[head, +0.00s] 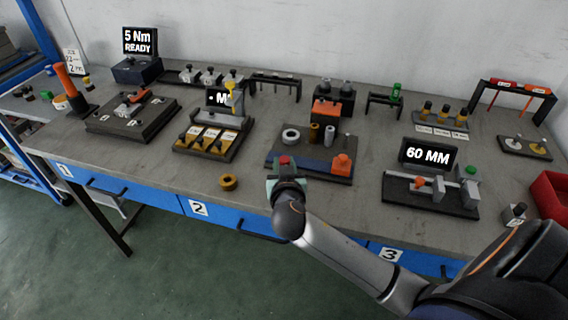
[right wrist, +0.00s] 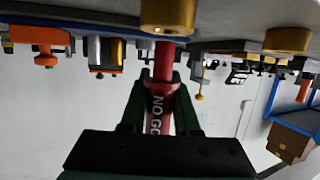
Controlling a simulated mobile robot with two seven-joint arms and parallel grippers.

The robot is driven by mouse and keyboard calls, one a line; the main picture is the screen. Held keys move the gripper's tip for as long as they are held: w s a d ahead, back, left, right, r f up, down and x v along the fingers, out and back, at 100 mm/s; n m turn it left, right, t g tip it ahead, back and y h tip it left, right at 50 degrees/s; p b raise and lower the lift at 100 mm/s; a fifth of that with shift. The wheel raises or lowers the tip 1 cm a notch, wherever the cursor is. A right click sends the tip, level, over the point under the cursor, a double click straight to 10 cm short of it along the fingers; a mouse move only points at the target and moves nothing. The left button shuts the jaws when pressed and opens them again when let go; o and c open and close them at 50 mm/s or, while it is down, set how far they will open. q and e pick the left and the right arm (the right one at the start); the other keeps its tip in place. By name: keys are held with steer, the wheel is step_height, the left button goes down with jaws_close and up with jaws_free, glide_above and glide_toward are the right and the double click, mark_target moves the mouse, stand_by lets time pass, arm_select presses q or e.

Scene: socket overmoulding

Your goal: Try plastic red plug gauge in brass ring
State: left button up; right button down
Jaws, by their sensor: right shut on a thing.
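My right gripper (head: 287,178) is over the front of the bench, shut on the red plug gauge (head: 286,160). In the right wrist view, which shows the bench upside down, the gauge (right wrist: 161,97) reads "NO GO" and stands between the fingers (right wrist: 160,105). Its narrower end points down at a brass ring (right wrist: 168,20) and meets its top in the picture. I cannot tell whether the end is inside the bore. This ring is hidden behind my gripper in the head view. Another brass ring (head: 228,182) lies flat to the left; my left gripper is out of view.
A dark fixture plate (head: 282,160) with a grey ring (head: 291,135) and an orange block (head: 342,163) is just behind my gripper. The 60 MM gauge stand (head: 430,204) is to the right. The bench front between the loose ring and the left fixtures is clear.

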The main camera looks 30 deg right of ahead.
steer(key=shift+f+b, duration=1.45)
steer(key=shift+f, duration=0.2)
stand_by(2.0)
steer(key=shift+r, duration=0.2)
steer(key=shift+r+p, duration=1.4)
steer(key=shift+r, duration=0.05)
step_height(320, 180, up, 5)
steer(key=p, duration=0.4)
